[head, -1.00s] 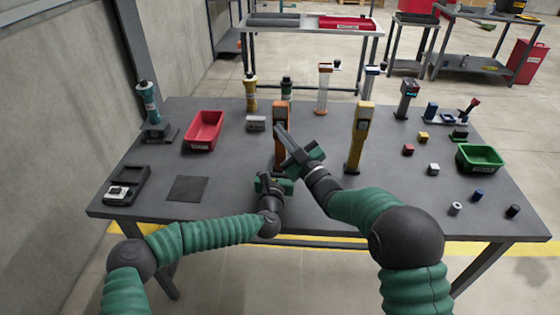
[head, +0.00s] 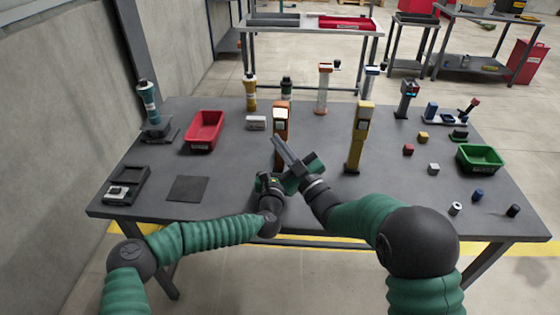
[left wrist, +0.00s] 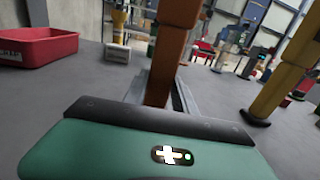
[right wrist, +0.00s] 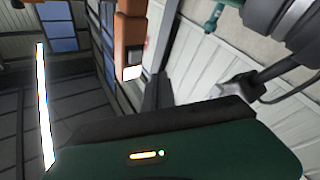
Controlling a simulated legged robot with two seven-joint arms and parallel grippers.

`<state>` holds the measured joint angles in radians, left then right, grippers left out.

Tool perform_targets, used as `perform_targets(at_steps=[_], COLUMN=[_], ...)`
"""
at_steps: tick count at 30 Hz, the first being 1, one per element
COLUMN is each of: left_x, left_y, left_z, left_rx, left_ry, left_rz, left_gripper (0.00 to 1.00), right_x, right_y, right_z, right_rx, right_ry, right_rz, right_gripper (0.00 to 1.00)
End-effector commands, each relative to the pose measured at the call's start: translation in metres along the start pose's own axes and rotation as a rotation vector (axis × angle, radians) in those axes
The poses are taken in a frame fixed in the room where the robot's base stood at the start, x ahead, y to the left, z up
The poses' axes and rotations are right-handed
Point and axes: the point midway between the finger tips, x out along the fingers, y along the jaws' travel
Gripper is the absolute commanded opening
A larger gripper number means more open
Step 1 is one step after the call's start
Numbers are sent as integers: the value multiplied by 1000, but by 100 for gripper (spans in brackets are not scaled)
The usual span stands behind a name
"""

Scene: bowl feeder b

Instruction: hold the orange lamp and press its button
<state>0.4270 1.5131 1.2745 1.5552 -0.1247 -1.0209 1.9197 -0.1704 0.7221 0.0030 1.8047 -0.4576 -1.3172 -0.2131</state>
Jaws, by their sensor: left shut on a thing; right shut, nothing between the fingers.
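The orange lamp (head: 281,128) stands upright near the middle of the table, with a bright white panel near its top. Its lower post shows in the left wrist view (left wrist: 165,62), between the fingers of my left gripper (left wrist: 160,92). My left gripper is shut on this post; in the head view it is partly hidden behind the right one. My right gripper (head: 278,142) is shut and empty, its tips in front of the lamp and below the panel. The right wrist view shows the lamp head (right wrist: 130,35) and its lit panel (right wrist: 132,72), apart from the fingers. I cannot make out the button.
A yellow lamp-like post (head: 357,140) stands right of my grippers. A red bin (head: 205,132) is to the left, a green bin (head: 480,158) to the right with several small blocks near it. A dark square mat (head: 188,189) lies front left.

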Motion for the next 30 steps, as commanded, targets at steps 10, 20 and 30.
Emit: perform_targets(at_steps=[10,20,30], left_x=[0,0,-2], left_y=[0,0,0], left_z=[-1,-1,0], left_rx=[0,0,0], left_ry=[1,1,1], left_rz=[0,0,-1], left_gripper=[0,56,58], right_x=[-20,-20,-20], right_y=[-14,-14,-14], right_z=[-14,-14,-14], right_rx=[-1,0,0], right_ry=[0,0,0], right_rz=[0,0,0], right_gripper=[0,0,0])
